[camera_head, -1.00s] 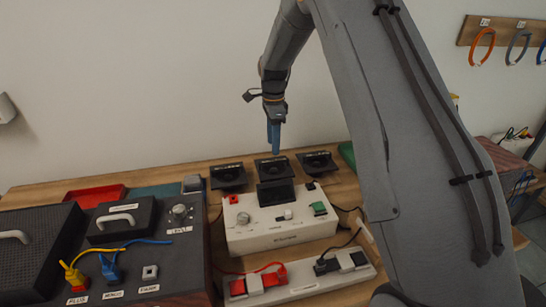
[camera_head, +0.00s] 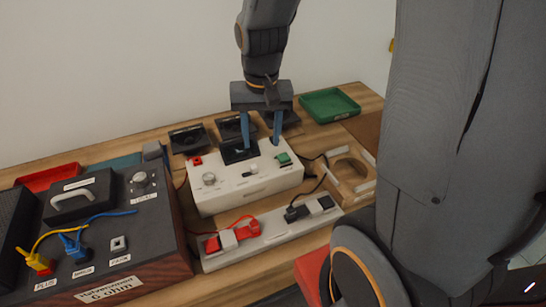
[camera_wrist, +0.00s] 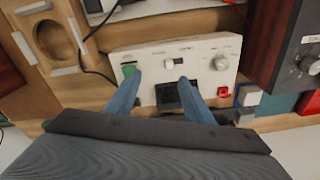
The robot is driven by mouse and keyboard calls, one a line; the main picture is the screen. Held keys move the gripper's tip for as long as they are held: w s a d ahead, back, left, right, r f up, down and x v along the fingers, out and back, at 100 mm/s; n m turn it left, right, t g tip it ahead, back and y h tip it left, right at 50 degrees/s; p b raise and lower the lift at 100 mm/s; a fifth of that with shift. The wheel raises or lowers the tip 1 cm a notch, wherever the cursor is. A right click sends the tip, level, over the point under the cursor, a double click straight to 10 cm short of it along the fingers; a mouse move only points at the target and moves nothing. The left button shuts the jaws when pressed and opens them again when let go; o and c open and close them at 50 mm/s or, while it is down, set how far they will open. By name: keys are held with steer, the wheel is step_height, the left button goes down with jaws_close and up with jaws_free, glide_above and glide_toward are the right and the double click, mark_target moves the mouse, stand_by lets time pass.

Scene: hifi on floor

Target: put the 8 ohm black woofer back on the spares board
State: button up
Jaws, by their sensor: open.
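Three black square speakers stand in a row at the back of the bench: left (camera_head: 188,139), middle (camera_head: 234,126) and right (camera_head: 290,118). Their ohm markings are too small to read, so I cannot tell which is the 8 ohm woofer. I cannot make out a marked spares board. My gripper (camera_head: 261,141) is open and points down over the back of the white tester box (camera_head: 245,187), in front of the middle and right speakers. Its blue fingers stand apart over the box in the wrist view (camera_wrist: 157,88), with nothing seen held. The fingers partly hide the speakers.
A wooden frame (camera_head: 333,182) with a round opening lies right of the tester. A green tray (camera_head: 329,104) is at the back right. A power strip (camera_head: 214,262) with red and black plugs lies in front. A dark amplifier box (camera_head: 160,225) with cables fills the left.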

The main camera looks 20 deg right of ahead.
steer(key=s+f+n, duration=0.1)
steer(key=s+n, duration=0.2)
steer(key=s, duration=0.4)
steer(key=shift+s+f, duration=0.15)
steer(key=shift+s, duration=0.15)
stand_by(0.6)
